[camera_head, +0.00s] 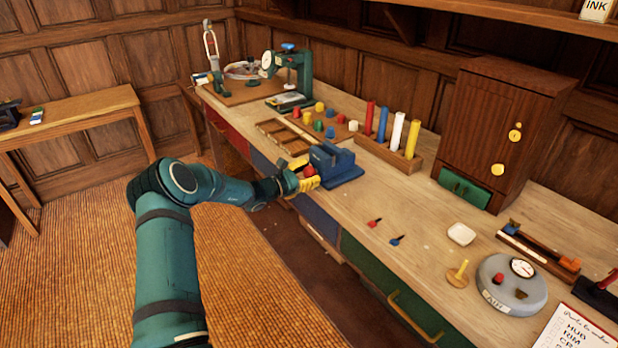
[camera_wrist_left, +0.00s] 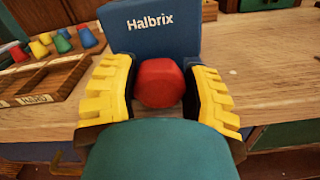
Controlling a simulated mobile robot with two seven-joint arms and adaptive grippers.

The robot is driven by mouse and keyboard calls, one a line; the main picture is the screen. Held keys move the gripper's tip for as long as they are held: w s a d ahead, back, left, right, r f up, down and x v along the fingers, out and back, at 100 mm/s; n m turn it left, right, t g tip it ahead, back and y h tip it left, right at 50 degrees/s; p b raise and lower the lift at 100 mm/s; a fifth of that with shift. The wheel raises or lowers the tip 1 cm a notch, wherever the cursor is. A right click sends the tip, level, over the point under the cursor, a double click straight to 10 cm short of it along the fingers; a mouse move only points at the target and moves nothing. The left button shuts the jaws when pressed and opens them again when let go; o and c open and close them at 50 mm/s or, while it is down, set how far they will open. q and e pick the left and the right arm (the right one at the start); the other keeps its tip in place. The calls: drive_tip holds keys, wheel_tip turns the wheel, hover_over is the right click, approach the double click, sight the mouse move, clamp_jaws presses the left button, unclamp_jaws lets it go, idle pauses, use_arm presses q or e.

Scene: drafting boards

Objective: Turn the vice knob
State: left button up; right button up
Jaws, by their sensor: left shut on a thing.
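The blue vice (camera_head: 336,166) stands at the front edge of the bench, with "Halbrix" written on its face in the left wrist view (camera_wrist_left: 160,32). Its red knob (camera_head: 309,171) faces me and also shows in the left wrist view (camera_wrist_left: 158,83). My left gripper (camera_head: 303,178), with yellow ridged fingers, is shut on the knob, one finger on each side of it. The knob's rear, where it meets the vice, is hidden. My right gripper is not in view.
Two small darts (camera_head: 374,223) (camera_head: 397,240) lie to the right. The bench between is mostly clear. A cabinet (camera_head: 500,130) stands at the back.

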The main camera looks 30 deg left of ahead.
use_arm(q)
drive_tip(key=shift+m, duration=0.4)
drive_tip(key=o, duration=1.2)
drive_tip(key=v, duration=1.2)
